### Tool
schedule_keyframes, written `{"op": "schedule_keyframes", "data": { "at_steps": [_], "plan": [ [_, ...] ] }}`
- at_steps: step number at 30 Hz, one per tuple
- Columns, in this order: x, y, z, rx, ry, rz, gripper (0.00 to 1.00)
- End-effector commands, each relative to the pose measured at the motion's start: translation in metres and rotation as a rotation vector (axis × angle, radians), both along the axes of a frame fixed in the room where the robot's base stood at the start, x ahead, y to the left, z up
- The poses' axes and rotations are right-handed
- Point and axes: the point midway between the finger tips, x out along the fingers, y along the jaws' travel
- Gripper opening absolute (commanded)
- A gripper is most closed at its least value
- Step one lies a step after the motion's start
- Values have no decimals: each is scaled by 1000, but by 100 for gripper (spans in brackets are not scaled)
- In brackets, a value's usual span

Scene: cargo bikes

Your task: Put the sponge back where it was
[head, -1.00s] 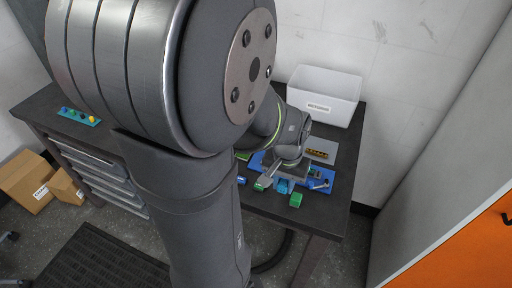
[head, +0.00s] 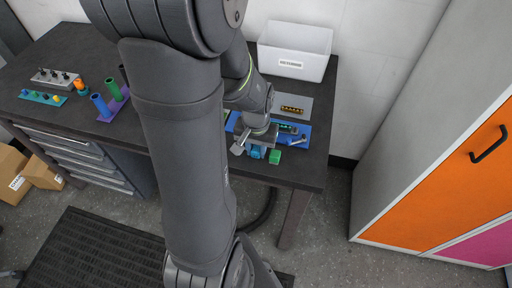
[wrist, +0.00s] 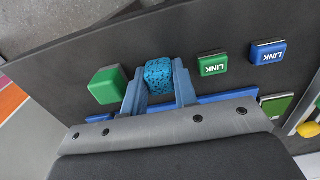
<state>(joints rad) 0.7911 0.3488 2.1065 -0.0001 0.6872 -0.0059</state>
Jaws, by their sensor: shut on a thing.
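The sponge (wrist: 158,72) is a blue, dark-speckled block, and in the wrist view it sits between the two blue fingers of my gripper (wrist: 158,84). My gripper is shut on it. In the head view my gripper (head: 257,146) is low over the right part of the dark workbench, with the blue sponge (head: 256,152) under it. Whether the sponge touches the bench I cannot tell. A green cube (wrist: 107,85) stands close beside the left finger, and it also shows in the head view (head: 275,156).
Green (wrist: 212,64) and blue (wrist: 268,51) LINK blocks lie on the workbench (head: 170,60). A blue tray (head: 304,129) lies behind my gripper. A white bin (head: 296,52) stands at the back. Peg racks (head: 47,97) and coloured cylinders (head: 100,104) stand on the left.

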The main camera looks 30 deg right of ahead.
Motion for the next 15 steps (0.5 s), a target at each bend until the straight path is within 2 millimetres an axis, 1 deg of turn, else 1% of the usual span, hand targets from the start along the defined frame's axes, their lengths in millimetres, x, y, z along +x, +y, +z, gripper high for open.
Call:
{"op": "schedule_keyframes", "data": {
  "at_steps": [1,2,11,15],
  "plan": [
    [0,0,0,0,0,0,32],
    [0,0,0,0,0,0,35],
    [0,0,1,0,0,0,35],
    [0,0,9,-1,-1,0,35]
  ]
}}
